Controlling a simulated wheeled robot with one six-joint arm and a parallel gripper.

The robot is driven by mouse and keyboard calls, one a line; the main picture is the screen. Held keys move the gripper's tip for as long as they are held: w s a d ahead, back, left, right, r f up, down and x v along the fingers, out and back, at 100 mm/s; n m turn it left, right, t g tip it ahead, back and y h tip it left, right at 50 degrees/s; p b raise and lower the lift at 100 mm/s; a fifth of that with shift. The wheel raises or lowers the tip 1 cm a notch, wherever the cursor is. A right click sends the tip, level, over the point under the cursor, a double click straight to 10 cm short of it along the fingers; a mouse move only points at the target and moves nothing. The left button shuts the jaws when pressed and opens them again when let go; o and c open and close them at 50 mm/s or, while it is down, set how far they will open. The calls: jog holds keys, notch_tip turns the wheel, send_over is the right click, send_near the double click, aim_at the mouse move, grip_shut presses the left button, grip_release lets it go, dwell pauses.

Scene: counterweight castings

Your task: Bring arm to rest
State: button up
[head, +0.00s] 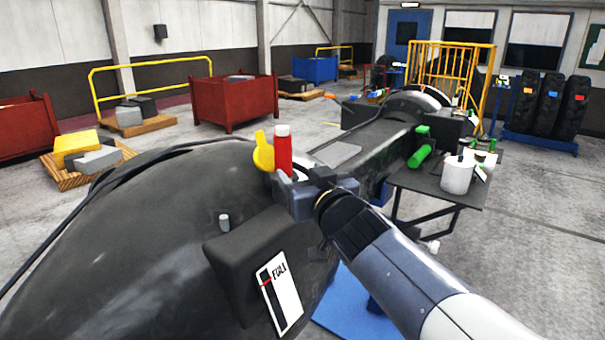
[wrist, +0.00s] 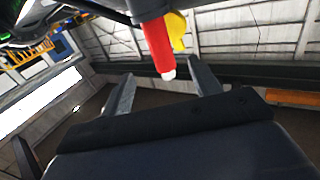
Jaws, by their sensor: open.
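My gripper (head: 298,183) is at the end of my arm, over the large black casting (head: 130,215). A red cylinder with a white cap (head: 283,152) stands upright just behind my gripper in the head view. A yellow rounded tab (head: 263,152) is beside it on the left. In the wrist view, my gripper's two fingers (wrist: 161,72) are apart with nothing held between them. The red cylinder (wrist: 157,45) shows just beyond the fingertips, with the yellow tab (wrist: 177,30) behind it. I cannot tell whether a finger touches the cylinder.
A dark side table (head: 435,188) with a white bucket (head: 457,175) and a green cylinder (head: 419,156) stands right of the casting. A black box with a "FULL" label (head: 280,290) is on the casting's near side. Open floor lies at the right.

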aim_at(287, 155)
jog(key=shift+w, duration=0.15)
jog(key=x, duration=1)
jog(key=shift+w+a, duration=0.2)
jog(key=shift+w, duration=0.1)
jog(key=shift+r, duration=0.3)
jog(key=shift+d, duration=0.1)
